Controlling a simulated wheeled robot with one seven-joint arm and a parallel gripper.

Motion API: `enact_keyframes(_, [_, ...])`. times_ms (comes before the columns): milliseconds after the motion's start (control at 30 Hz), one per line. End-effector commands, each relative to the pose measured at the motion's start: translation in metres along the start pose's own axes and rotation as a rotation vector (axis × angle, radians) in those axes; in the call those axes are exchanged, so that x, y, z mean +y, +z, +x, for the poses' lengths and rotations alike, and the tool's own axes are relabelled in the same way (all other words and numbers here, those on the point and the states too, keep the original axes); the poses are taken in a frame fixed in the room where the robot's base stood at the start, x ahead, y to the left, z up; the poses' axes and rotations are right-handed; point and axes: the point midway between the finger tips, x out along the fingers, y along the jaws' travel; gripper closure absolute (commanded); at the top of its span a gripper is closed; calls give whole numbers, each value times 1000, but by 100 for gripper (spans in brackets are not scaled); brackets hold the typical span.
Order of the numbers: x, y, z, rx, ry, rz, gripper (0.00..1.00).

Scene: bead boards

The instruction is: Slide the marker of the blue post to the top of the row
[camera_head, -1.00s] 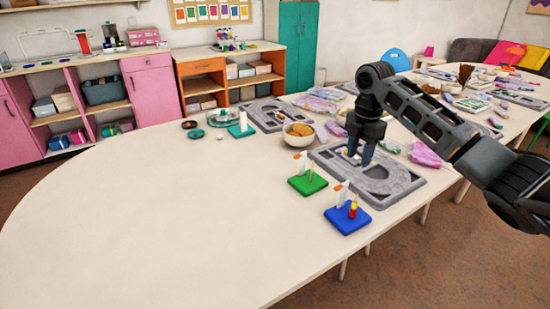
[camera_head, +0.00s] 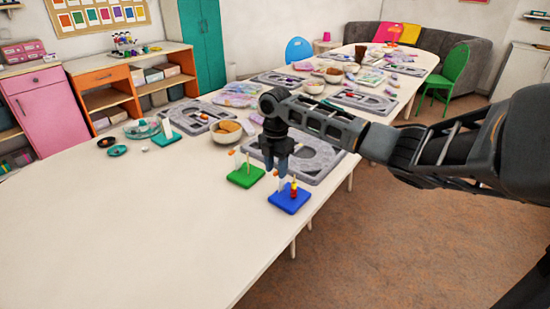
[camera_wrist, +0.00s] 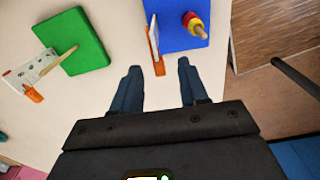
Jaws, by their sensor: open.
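The blue post is a blue base (camera_head: 289,198) with an upright peg carrying red and yellow beads (camera_head: 294,189). A thin white card with an orange marker (camera_head: 282,183) stands on the base beside the peg. In the wrist view the blue base (camera_wrist: 179,38) is at top centre, with its beads (camera_wrist: 193,22) at right and the orange marker (camera_wrist: 159,68) nearest my gripper. My gripper (camera_wrist: 158,68) is open and empty, its fingertips on either side of the marker in the picture. I cannot tell its height or any contact. In the head view my gripper (camera_head: 276,172) is just behind the blue base.
A green base (camera_head: 246,176) with a peg and its own white card (camera_wrist: 33,72) stands left of the blue one. A grey tray (camera_head: 325,172) lies behind, with a bowl (camera_head: 228,133) beyond. The table's front left is clear; its right edge is close to the blue base.

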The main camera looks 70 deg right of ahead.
Motion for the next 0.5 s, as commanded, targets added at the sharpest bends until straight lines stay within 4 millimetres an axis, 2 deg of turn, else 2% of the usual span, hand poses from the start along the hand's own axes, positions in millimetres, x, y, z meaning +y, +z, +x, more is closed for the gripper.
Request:
enact_keyframes(333, [0, 0, 4, 0, 1, 0, 57])
enact_keyframes(500, [0, 0, 4, 0, 1, 0, 74])
